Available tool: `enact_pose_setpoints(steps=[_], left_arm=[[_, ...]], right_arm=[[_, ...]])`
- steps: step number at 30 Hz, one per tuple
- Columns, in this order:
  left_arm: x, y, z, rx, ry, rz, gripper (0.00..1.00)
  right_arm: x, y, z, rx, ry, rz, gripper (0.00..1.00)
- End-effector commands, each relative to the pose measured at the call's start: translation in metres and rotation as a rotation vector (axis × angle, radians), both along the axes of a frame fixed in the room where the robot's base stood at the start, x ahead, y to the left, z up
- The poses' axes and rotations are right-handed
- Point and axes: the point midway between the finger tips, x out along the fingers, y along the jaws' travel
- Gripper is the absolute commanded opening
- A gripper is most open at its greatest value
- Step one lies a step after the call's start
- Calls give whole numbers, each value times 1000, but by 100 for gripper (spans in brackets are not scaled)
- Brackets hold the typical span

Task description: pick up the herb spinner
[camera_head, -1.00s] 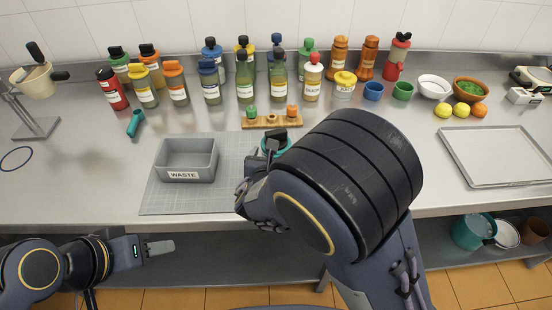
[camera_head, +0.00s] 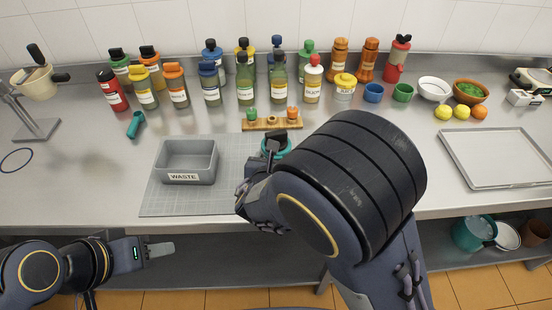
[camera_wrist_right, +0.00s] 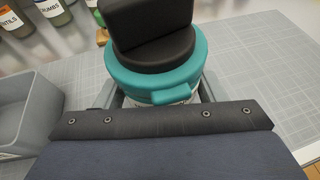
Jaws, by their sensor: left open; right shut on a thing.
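The herb spinner (camera_head: 282,152) has a teal lid and a black knob. It is near the right edge of the grey mat, partly hidden by my right arm. In the right wrist view the herb spinner (camera_wrist_right: 157,77) fills the top middle, its clear lower body mostly hidden. My right gripper (camera_head: 266,160) is shut on it, with a finger on each side below the lid in the wrist view (camera_wrist_right: 160,98). I cannot tell whether it is clear of the mat. My left gripper (camera_head: 160,249) is open and empty, low in front of the counter edge.
A grey waste bin (camera_head: 186,178) stands left of the spinner on the mat (camera_head: 222,204). A wooden rack (camera_head: 262,124) with small shakers is just behind. Several bottles line the back wall. A metal tray (camera_head: 497,184) lies right.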

Motion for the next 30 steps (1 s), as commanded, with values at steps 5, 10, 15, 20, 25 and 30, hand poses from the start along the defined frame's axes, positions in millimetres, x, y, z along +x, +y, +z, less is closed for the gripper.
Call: enact_pose_setpoints(steps=[5,10,15,20,25,30], left_arm=[[0,0,-1,0,0,0,42],[0,0,3,0,0,0,42],[0,0,8,0,0,0,42],[0,0,5,0,0,0,42],[0,0,5,0,0,0,42],[0,0,5,0,0,0,42]], right_arm=[[1,1,20,7,-6,0,24],[-22,3,58,11,-6,5,24],[-57,5,96,9,-4,6,24],[-96,7,110,5,-3,6,24],[-124,8,122,3,-3,4,24],[-137,9,127,1,-2,1,24]])
